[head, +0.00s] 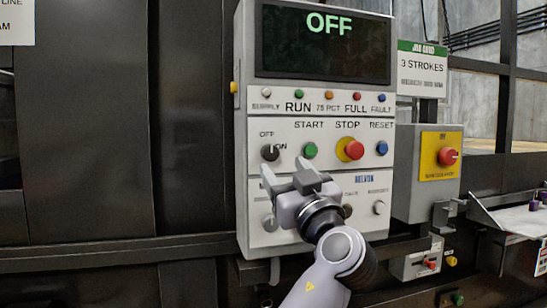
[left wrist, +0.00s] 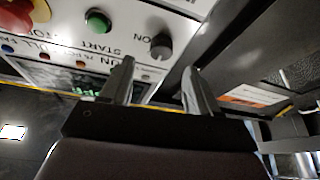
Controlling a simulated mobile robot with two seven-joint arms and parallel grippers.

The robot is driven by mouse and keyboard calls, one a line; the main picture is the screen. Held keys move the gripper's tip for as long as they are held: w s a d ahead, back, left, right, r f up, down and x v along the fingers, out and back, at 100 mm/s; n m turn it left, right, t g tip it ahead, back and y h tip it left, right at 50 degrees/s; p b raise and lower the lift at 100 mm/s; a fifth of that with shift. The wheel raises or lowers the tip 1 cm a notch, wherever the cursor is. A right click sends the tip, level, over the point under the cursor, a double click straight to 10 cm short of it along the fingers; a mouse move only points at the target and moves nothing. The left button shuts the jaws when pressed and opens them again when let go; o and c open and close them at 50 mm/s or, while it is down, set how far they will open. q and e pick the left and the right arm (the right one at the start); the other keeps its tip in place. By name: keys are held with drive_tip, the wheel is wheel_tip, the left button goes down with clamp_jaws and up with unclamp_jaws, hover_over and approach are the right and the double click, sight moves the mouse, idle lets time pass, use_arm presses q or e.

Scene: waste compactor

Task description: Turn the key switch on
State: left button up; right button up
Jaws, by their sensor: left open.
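The key switch (head: 270,153) is a small dark round knob on the white control panel (head: 375,222), below OFF and left of ON. The display (head: 323,45) above reads OFF. My left gripper (head: 288,172) is open and empty, in front of the panel just below the key switch. In the left wrist view the panel appears upside down, with the key switch (left wrist: 160,46) beyond the gap between the open fingers (left wrist: 157,88). The fingers look apart from the switch; the exact distance cannot be told. My right gripper is not in view.
A green START button (head: 310,150), red STOP button (head: 350,150) and blue RESET button (head: 382,148) sit right of the switch. A grey box with a red rotary knob (head: 447,156) stands farther right. Dark metal wall (head: 190,120) lies to the left.

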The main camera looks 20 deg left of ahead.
sight(272, 155)
use_arm(q)
drive_tip(key=p+x, duration=0.2)
drive_tip(key=x, duration=0.3)
drive_tip(key=shift+a+r, duration=0.15)
drive_tip(key=shift+w+a+r, duration=0.1)
drive_tip(key=shift+w+a, duration=0.2)
drive_tip(key=shift+w, duration=0.15)
drive_tip(key=shift+c, duration=0.3)
drive_tip(key=c, duration=1)
